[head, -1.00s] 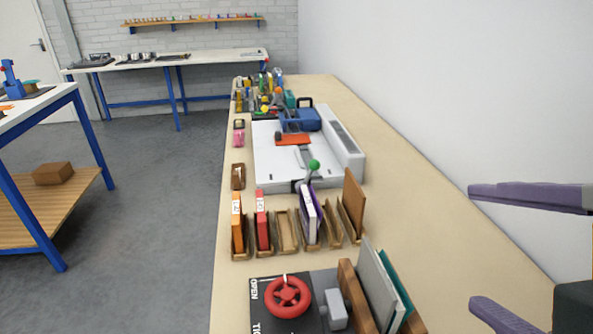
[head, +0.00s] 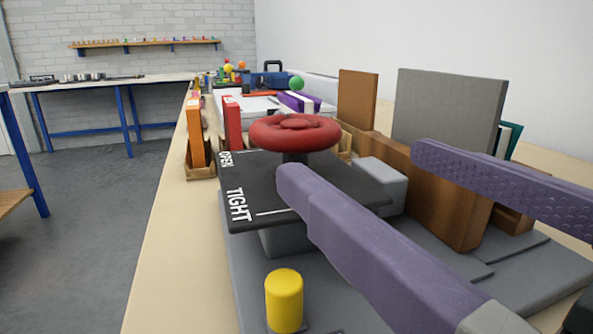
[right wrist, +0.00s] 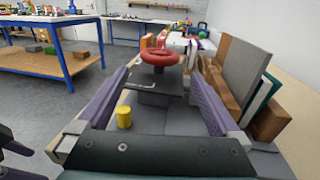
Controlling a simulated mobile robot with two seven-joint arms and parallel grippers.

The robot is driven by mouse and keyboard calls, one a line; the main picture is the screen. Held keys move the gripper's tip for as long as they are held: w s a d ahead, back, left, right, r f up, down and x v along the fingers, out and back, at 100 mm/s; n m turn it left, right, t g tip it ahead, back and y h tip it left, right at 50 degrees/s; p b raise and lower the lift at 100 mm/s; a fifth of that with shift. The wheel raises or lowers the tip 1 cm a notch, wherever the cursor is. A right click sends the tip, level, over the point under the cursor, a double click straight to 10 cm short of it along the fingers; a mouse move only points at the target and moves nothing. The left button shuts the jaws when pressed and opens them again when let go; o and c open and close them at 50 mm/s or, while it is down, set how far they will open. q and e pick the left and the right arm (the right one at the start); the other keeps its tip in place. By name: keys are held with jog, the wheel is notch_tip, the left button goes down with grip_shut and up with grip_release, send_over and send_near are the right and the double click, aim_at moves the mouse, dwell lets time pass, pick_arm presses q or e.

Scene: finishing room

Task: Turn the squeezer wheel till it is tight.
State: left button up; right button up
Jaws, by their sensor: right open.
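The red squeezer wheel (head: 294,133) stands on a short post above a black plate (head: 262,190) with the white words OPEN and TIGHT and a white line. It also shows in the right wrist view (right wrist: 159,57). My right gripper (head: 352,166) is open, its two purple fingers apart and nothing between them. In the right wrist view (right wrist: 160,78) the wheel lies ahead, between and beyond the fingertips, apparently untouched. In the head view the left finger hides part of the plate. The wheel's angle cannot be told.
A yellow knob (head: 284,300) stands on the grey base in front of the plate. A wooden block (head: 440,195), a grey panel (head: 447,110) and a teal-edged panel stand close on the right. Orange (head: 195,132) and red (head: 232,125) upright pieces stand behind. Open floor lies left.

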aim_at(318, 139)
jog(key=x, duration=0.9)
jog(key=shift+w+a+b, duration=0.2)
jog(key=shift+w+b, duration=0.15)
jog(key=c, duration=1)
